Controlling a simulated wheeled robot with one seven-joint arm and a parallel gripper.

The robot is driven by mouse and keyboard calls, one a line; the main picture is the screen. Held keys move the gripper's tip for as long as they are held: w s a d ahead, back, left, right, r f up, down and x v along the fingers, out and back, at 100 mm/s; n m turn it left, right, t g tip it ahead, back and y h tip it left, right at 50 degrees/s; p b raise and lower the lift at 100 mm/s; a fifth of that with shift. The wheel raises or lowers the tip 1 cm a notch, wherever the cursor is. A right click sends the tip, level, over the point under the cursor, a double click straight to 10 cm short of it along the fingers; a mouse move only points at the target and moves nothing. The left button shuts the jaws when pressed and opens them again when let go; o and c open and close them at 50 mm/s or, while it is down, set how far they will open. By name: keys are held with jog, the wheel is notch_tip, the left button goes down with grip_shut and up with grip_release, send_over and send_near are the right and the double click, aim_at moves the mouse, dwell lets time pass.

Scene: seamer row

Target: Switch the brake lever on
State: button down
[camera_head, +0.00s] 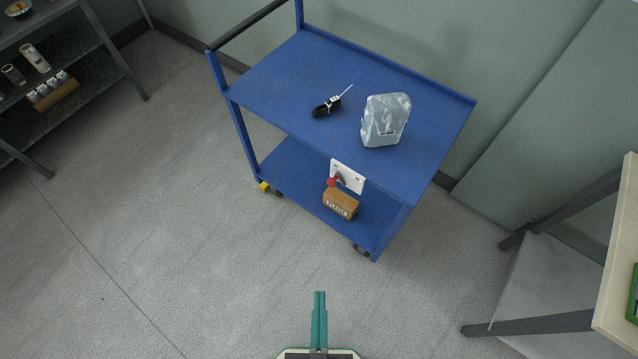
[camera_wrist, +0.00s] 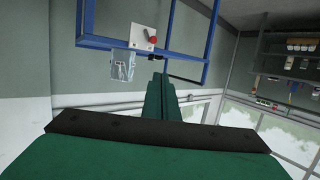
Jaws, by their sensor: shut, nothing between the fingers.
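The brake lever shows as a red knob (camera_head: 331,182) on a dark stem on a white plate (camera_head: 348,176) at the front edge of a blue cart (camera_head: 290,88). The red knob (camera_wrist: 153,40) and white plate (camera_wrist: 142,36) also show in the wrist view, beyond my fingertips. In the head view the knob is at the lower left of the plate. My gripper (camera_head: 319,294) has teal fingers pressed together, empty, over the floor in front of the cart and apart from the lever. Its fingers (camera_wrist: 159,80) also show in the wrist view.
A wrapped clear bag (camera_head: 386,119) and a small black tool (camera_head: 327,106) lie on the cart's top. A brown box (camera_head: 341,203) sits on its lower shelf. A dark shelf rack (camera_head: 60,85) stands left, a table (camera_head: 620,265) right. Floor between gripper and cart is clear.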

jog(key=w+a+f+n+g+h, duration=0.15)
jog(key=w+f+n, duration=0.25)
jog(key=f, duration=0.6)
jog(key=w+a+f+n+g, duration=0.2)
jog(key=w+f+n, duration=0.2)
jog(key=f, duration=0.5)
jog(key=w+a+f+n+g+h, duration=0.15)
jog(key=w+f+n, duration=0.25)
jog(key=f, duration=0.6)
jog(key=w+a+r+n+t+h, duration=0.1)
jog(key=w+r+n+h, duration=0.2)
jog(key=w, duration=0.8)
jog(key=w+a+r+t+h, duration=0.1)
jog(key=w+a+r+h, duration=0.1)
jog(key=r, duration=0.3)
jog(key=w+a+r+t+h, duration=0.1)
jog(key=w+a+r+h, duration=0.2)
jog(key=r, duration=0.3)
jog(key=shift+w+t+h, duration=0.4)
jog(key=shift+w+h, duration=0.2)
jog(key=shift+w, duration=0.25)
